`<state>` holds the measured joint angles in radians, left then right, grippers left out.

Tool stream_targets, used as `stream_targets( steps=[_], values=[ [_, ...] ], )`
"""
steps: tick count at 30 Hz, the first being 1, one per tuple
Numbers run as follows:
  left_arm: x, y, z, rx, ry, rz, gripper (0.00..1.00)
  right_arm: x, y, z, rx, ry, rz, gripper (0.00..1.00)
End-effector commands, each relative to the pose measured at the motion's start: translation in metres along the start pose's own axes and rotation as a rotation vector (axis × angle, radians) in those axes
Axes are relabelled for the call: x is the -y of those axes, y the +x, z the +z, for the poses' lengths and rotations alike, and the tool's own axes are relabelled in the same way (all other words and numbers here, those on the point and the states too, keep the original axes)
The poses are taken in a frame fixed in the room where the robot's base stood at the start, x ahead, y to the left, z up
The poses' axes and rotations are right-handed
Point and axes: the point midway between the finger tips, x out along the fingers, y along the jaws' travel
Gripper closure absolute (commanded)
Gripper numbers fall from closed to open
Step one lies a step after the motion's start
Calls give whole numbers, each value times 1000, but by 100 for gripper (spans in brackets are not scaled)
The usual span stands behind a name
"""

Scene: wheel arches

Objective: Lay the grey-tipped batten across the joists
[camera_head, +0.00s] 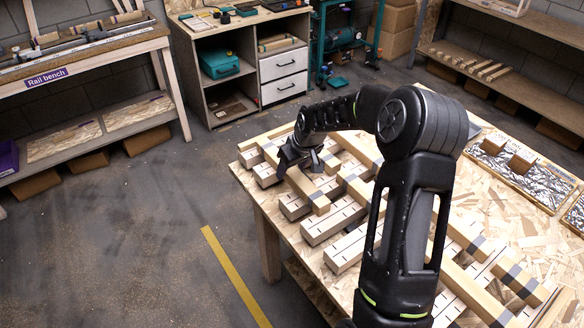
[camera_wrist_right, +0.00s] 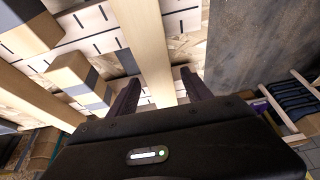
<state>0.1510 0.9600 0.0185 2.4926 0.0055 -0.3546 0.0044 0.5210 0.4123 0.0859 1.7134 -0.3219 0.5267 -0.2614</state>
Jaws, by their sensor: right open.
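My right gripper (camera_head: 294,163) reaches over the far left part of the table. In the right wrist view its two fingers (camera_wrist_right: 158,90) are apart, with a long pale batten (camera_wrist_right: 145,45) between them. The fingers do not visibly touch it. In the head view this batten (camera_head: 306,187) runs toward the table's left edge, partly hidden by the gripper; I cannot make out a grey tip on it. Pale joists with dark marks (camera_head: 328,222) lie on the table. Grey-banded battens lie at the near right (camera_head: 475,242). My left gripper is out of view.
The OSB table (camera_head: 520,215) also bears trays of metal fixings (camera_head: 520,175) at the right. A short grey-banded piece (camera_wrist_right: 80,75) lies close left of the fingers in the wrist view. The rail bench (camera_head: 85,55) stands at the far left. The floor between is clear.

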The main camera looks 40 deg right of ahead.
Motion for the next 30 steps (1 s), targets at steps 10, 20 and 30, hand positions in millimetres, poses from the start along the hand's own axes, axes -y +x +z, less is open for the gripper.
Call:
stream_targets(
  steps=[10, 20, 30],
  values=[
    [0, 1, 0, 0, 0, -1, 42, -1, -53, -4, -4, 1, 3, 42],
    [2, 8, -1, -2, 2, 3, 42, 0, -117, -4, -2, 0, 1, 42],
    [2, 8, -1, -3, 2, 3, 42, 0, -129, -3, 1, 0, 0, 42]
  ],
)
